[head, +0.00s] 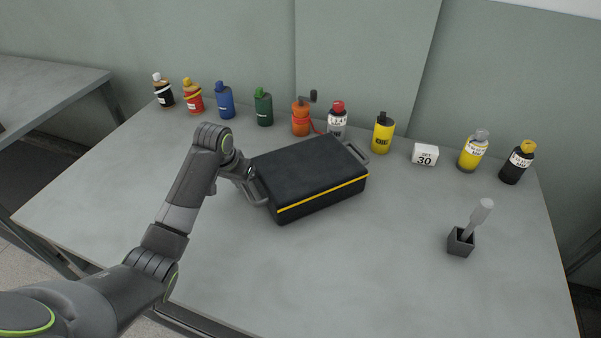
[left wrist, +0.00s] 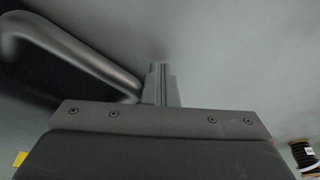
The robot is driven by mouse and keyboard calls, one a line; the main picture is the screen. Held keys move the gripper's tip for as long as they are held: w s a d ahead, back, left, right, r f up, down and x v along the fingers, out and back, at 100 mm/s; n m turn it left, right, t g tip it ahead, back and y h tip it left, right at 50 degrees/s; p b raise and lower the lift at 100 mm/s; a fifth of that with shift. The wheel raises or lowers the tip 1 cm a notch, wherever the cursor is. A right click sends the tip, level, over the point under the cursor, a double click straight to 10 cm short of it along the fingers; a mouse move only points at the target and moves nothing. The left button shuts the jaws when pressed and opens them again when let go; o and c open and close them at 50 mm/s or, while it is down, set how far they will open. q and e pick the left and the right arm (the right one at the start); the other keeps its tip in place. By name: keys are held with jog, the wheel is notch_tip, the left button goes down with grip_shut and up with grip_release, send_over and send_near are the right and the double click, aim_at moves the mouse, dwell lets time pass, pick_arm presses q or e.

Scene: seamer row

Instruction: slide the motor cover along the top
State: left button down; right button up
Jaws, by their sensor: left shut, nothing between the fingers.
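The motor cover (head: 312,174) is a black, box-shaped lid with a yellow stripe along its front lower edge. It lies flat on the grey table (head: 360,270), with a grey bar handle at its left end (head: 258,192) and another at its right end (head: 357,153). My left gripper (head: 250,176) is at the left end, beside the left handle, with its fingers shut and empty. In the left wrist view the shut fingers (left wrist: 158,82) are close beside the curved handle (left wrist: 80,55). Whether they touch it I cannot tell. My right gripper is out of view.
A row of bottles stands along the back, from a black one (head: 163,92) to a yellow-capped one (head: 517,163). A white block marked 30 (head: 425,154) stands among them. A dark cup with a grey-handled tool (head: 461,242) stands at right. The front table is clear.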

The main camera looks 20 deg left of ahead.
aim_at(255, 180)
pick_arm(q)
jog(key=shift+d, duration=0.1)
jog(key=shift+w+d+r+p, duration=0.15)
jog(key=shift+d+p, duration=0.1)
jog(key=shift+d, duration=0.15)
jog(key=shift+w+d+f+p, duration=0.1)
jog(key=shift+w+d+p, duration=0.1)
jog(key=shift+d, duration=0.15)
jog(key=shift+w+d+p, duration=0.2)
jog(key=shift+d, duration=0.35)
jog(key=shift+w+d+p, duration=0.2)
jog(key=shift+d, duration=0.3)
jog(key=shift+w+d+p, duration=0.15)
jog(key=shift+d+p, duration=0.25)
jog(key=shift+p, duration=0.1)
jog(key=shift+d, duration=0.15)
